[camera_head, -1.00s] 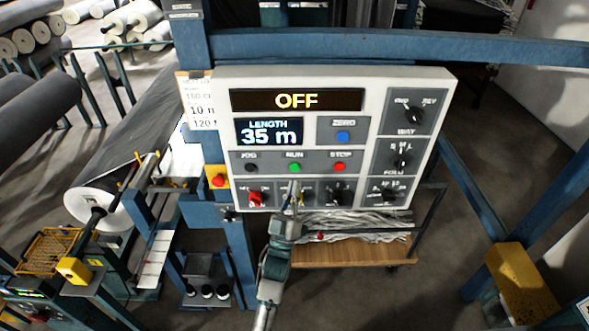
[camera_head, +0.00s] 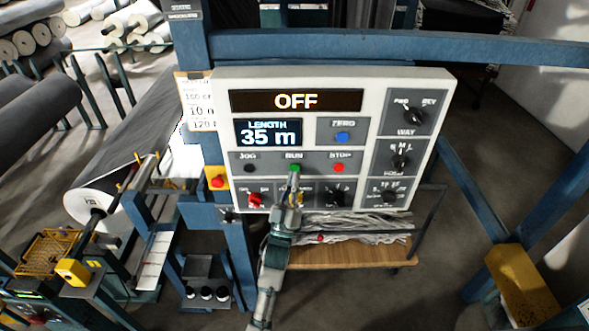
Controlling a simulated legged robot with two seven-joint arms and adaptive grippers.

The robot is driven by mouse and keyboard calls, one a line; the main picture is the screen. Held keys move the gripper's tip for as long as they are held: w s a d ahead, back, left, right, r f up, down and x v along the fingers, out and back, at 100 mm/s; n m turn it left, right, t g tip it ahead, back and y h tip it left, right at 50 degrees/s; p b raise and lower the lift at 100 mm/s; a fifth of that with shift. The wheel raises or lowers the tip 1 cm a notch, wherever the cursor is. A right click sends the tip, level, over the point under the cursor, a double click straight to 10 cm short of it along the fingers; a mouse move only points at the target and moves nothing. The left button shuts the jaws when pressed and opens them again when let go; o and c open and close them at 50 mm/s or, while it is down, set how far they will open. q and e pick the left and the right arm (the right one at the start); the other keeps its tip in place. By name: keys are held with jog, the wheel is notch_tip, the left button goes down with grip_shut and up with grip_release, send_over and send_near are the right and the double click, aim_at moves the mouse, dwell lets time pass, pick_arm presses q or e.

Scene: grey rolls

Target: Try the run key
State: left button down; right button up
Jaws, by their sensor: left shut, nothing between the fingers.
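The control panel (camera_head: 310,118) is a pale box with grey fields, facing me. Its top display (camera_head: 296,101) reads OFF, and the length display (camera_head: 268,132) reads 35 m. The green RUN key (camera_head: 294,167) sits between the dark JOG key (camera_head: 250,168) and the red STOP key (camera_head: 339,168). My left gripper (camera_head: 294,176) is shut and empty. Its tip is at the lower edge of the RUN key; I cannot tell whether it touches. The gripper partly hides the knob below RUN. My right gripper is not in view.
A red button on yellow (camera_head: 218,181) is left of the panel, and a blue ZERO key (camera_head: 343,136) is above STOP. Selector knobs (camera_head: 414,116) line the right side. A blue beam (camera_head: 400,47) runs behind the top. A wooden shelf (camera_head: 345,254) lies below.

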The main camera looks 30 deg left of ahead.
pick_arm(q)
jog(key=shift+w+a, duration=0.1)
dwell(0.8)
jog(key=shift+w+a+r, duration=0.1)
jog(key=shift+w+a, duration=0.05)
jog(key=shift+w, duration=0.05)
jog(key=shift+w+a, duration=0.2)
jog(key=shift+w, duration=0.15)
dwell(0.8)
dwell(0.3)
jog(key=shift+s+d+p, duration=0.3)
jog(key=shift+s+d, duration=0.15)
jog(key=shift+s, duration=0.25)
